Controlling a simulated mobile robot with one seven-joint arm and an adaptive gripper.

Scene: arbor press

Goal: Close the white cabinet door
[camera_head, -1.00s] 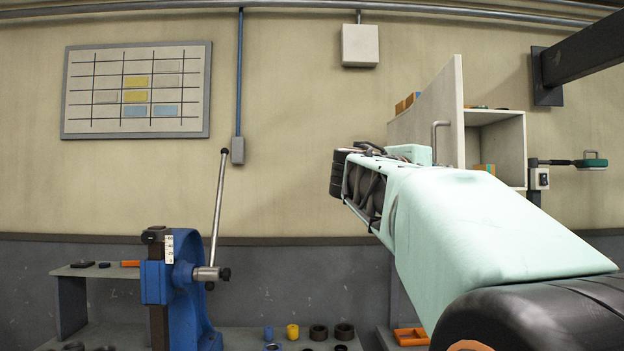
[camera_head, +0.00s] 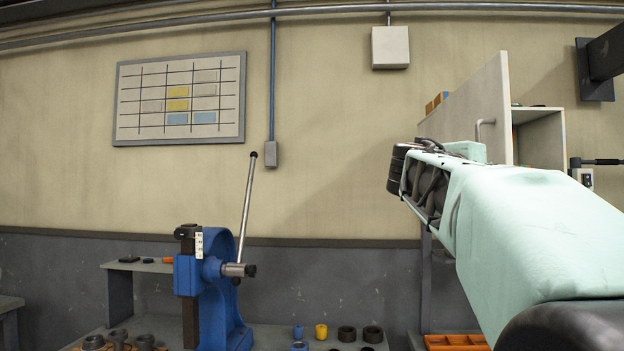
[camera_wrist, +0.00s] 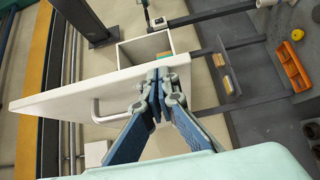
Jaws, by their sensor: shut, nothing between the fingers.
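The white cabinet door (camera_head: 492,100) stands open in the head view, swung out from the white cabinet (camera_head: 553,140) on the wall, part of whose interior shows. A bar handle (camera_head: 484,128) is on the door's face. In the wrist view the door (camera_wrist: 60,100) crosses the picture, with its handle (camera_wrist: 104,117) left of my gripper (camera_wrist: 162,80). My gripper is shut and empty, its tips overlapping the door's right end in the picture; I cannot tell if they touch it. In the head view my arm hides the gripper and the lower part of the door.
A blue arbor press (camera_head: 215,285) with a raised lever stands on the bench at lower centre-left. Small rings and cylinders (camera_head: 346,333) lie beside it. An orange tray (camera_head: 455,342) is below my arm. A dark bracket (camera_head: 595,75) juts from the wall at right.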

